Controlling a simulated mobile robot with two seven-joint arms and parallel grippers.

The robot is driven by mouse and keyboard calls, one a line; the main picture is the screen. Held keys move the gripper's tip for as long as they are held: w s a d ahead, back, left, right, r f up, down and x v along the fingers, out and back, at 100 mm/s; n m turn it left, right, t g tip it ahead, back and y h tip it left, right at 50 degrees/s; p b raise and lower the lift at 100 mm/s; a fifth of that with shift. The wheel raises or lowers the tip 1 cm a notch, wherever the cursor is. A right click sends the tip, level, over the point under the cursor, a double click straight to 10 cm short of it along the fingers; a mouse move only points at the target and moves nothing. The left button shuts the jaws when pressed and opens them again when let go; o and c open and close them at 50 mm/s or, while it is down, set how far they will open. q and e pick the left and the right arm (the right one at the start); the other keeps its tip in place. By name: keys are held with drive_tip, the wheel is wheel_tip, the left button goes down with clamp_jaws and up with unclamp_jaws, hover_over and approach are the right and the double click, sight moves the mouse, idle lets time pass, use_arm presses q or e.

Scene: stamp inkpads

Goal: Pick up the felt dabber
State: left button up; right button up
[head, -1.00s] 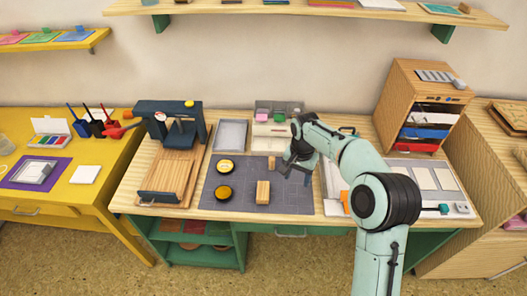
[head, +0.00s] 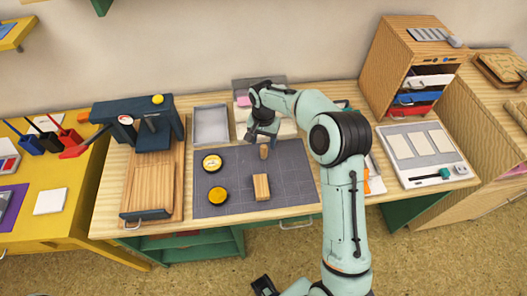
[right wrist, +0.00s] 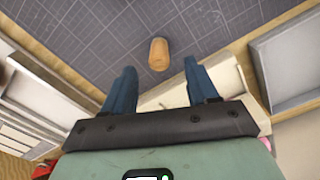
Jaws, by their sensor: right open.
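The felt dabber (head: 264,152) appears to be the small round wooden piece standing on the grey gridded mat (head: 215,190), near its back edge. In the right wrist view the dabber (right wrist: 158,54) shows as a light brown cylinder, just beyond and between the two fingers. My right gripper (head: 262,136) is at the back of the mat, close behind the dabber and pointing down. In the right wrist view the gripper (right wrist: 158,78) has its blue fingers wide apart with nothing between them.
A wooden block (head: 261,187) lies on the mat in front of the dabber. Two round yellow-topped inkpads (head: 217,194) sit to its left. A grey tray (head: 211,108) stands behind the mat. A press (head: 152,165) is at left. An organizer (head: 402,70) stands at back right.

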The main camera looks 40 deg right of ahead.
sight(264, 146)
drive_tip(key=shift+w+f, duration=0.1)
drive_tip(key=shift+f, duration=0.6)
wheel_tip(264, 146, down, 5)
drive_tip(key=shift+f, duration=0.1)
clamp_jaws()
drive_tip(key=shift+r, duration=0.2)
